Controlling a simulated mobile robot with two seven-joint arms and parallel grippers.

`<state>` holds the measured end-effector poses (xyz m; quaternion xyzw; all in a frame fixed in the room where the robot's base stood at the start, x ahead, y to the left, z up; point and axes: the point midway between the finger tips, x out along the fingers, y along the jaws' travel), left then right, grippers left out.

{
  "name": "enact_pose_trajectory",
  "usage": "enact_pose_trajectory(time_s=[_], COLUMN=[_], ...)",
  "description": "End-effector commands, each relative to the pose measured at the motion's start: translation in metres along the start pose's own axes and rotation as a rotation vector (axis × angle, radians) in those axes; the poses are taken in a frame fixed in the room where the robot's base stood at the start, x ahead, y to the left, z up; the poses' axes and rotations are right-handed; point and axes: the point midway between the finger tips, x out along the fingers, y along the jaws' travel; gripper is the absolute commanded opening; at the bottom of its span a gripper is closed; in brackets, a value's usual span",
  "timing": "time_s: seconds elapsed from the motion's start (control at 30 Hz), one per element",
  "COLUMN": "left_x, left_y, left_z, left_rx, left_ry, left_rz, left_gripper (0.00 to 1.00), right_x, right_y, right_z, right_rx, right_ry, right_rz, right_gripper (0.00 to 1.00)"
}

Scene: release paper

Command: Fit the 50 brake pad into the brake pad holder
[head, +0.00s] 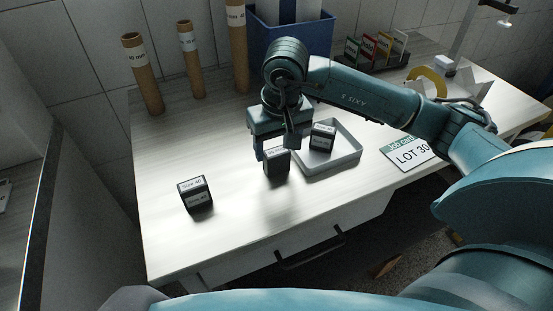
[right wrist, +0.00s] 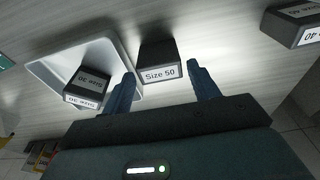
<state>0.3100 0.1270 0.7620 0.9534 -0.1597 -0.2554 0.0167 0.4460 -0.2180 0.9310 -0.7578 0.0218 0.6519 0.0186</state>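The dark Size 50 block (head: 277,163) stands on the table, just left of a shallow grey tray (head: 345,165). My right gripper (head: 275,146) is above it, pointing down. In the right wrist view the Size 50 block (right wrist: 158,58) shows between the two spread fingertips (right wrist: 161,78), with small gaps on both sides; it does not look gripped. A Size 30 block (right wrist: 88,88) sits in the tray, also seen in the head view (head: 322,136). No part clearly recognisable as a brake pad holder other than this tray shows. My left gripper is out of view.
A Size 40 block (head: 195,193) stands alone to the left. A LOT 30 card (head: 411,152) lies right of the tray. Cardboard tubes (head: 143,75) and a blue bin (head: 262,38) stand at the back.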

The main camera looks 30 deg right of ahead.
Motion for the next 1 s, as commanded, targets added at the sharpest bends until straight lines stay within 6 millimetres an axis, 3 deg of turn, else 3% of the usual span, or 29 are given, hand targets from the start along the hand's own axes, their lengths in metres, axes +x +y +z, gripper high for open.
enact_pose_trajectory(time_s=[0.67,0.87,1.0], left_x=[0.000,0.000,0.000], left_y=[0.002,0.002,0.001], left_z=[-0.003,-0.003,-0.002], left_rx=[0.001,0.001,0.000], left_ry=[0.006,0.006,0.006], left_rz=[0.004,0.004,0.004], left_gripper=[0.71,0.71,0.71], right_x=[-0.001,-0.003,-0.020], right_y=[0.000,0.000,0.000], right_z=[0.000,-0.001,-0.004], right_rx=[0.001,0.001,0.001], right_ry=[0.002,0.003,0.007], right_rz=[-0.001,-0.001,-0.001], right_gripper=[0.04,0.03,0.03])
